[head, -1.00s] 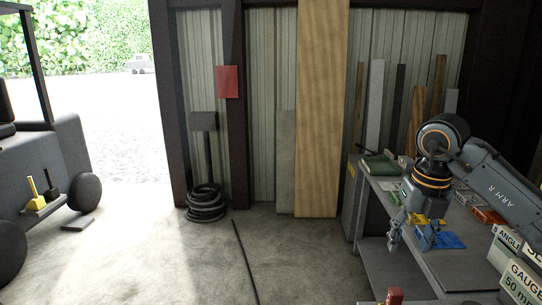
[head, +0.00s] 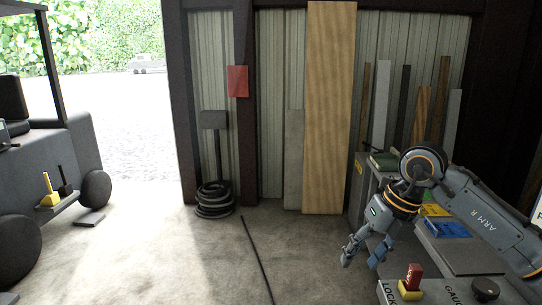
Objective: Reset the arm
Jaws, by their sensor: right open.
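My right arm (head: 482,218), marked "ARM R", comes in from the right in the head view. Its right gripper (head: 361,257) hangs at the end of the wrist, fingers pointing down and to the left. The fingers are spread apart with nothing between them. The gripper is in front of the left end of the workbench. My left gripper is not in view.
A workbench (head: 459,257) with a blue item (head: 447,229) stands behind my right arm. A red switch on a yellow base (head: 411,281) sits on a panel at the bottom. A vehicle (head: 62,150) stands left.

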